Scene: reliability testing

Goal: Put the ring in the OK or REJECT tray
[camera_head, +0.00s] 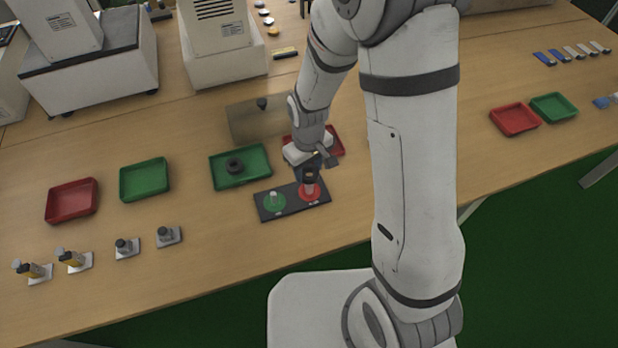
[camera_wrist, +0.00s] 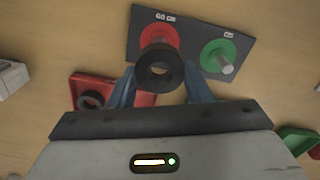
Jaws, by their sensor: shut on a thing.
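My gripper (camera_wrist: 161,88) is shut on a dark ring (camera_wrist: 160,68), which shows between its bluish fingers. In the head view the ring (camera_head: 310,175) is over the red disc (camera_head: 310,193) of a dark board (camera_head: 291,207). I cannot tell whether the ring is around the peg there or just above it. The board's green disc (camera_head: 273,204) has a bare upright metal peg (camera_wrist: 226,63). A green tray (camera_head: 216,178) left of the board holds a dark ring (camera_head: 235,165). A red tray (camera_head: 337,140) behind my gripper is partly hidden; the wrist view shows a ring (camera_wrist: 91,100) in it.
Another red tray (camera_head: 71,201) and green tray (camera_head: 145,180) stand at left, empty. Several small fixtures (camera_head: 168,236) line the front edge. A brownish block (camera_head: 255,120) stands behind the ring's green tray. Small red (camera_head: 515,119) and green (camera_head: 554,107) trays are at right.

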